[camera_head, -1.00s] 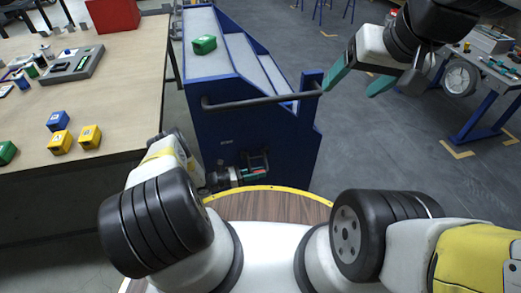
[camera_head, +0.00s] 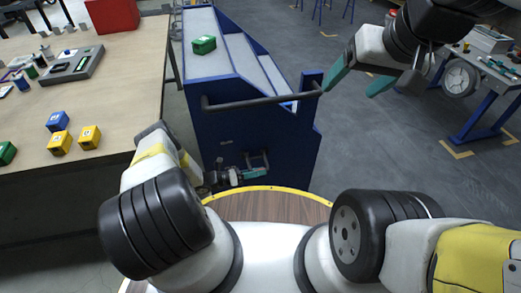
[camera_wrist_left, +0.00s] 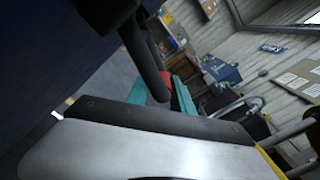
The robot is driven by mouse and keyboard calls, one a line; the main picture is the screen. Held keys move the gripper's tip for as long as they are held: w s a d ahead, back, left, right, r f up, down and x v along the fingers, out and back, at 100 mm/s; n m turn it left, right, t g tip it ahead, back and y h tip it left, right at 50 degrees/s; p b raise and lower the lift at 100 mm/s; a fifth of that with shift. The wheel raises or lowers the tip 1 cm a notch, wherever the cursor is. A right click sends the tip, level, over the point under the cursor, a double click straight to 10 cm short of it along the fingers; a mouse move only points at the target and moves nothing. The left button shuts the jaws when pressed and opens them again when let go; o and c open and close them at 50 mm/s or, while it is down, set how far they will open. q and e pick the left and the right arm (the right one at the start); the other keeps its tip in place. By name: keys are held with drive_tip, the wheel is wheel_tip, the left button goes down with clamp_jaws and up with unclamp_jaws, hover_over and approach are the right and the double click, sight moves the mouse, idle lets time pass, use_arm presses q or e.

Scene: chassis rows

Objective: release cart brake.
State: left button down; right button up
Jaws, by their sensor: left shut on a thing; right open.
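The blue cart (camera_head: 255,130) stands in front of me with its dark push bar (camera_head: 262,101) facing me. Low on its near end is a dark bracket-like brake lever (camera_head: 263,158). My left gripper (camera_head: 250,175) is at this lever and shut on it. In the left wrist view, the teal fingers of my left gripper (camera_wrist_left: 165,92) are around a dark curved bar (camera_wrist_left: 148,67) with a red part between them. The exact grip is partly hidden. My right gripper (camera_head: 358,80) is open and empty, at the right of the push bar's end.
A green box (camera_head: 204,44) sits on the cart's top. A wooden table (camera_head: 120,75) at the left carries yellow, blue and green blocks and a grey tray (camera_head: 70,66). A blue-legged bench (camera_head: 485,105) stands at the right. The floor between cart and bench is clear.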

use_arm(q)
drive_tip(key=shift+s+r+n, duration=0.25)
drive_tip(key=shift+r+n, duration=0.75)
drive_tip(key=shift+n, duration=0.2)
drive_tip(key=shift+r, duration=0.45)
drive_tip(key=shift+w+r, duration=0.1)
drive_tip(key=shift+w, duration=0.05)
drive_tip(key=c, duration=1.3)
unclamp_jaws()
drive_tip(key=v, duration=0.7)
drive_tip(key=shift+s+a, duration=0.2)
drive_tip(key=shift+a, duration=0.15)
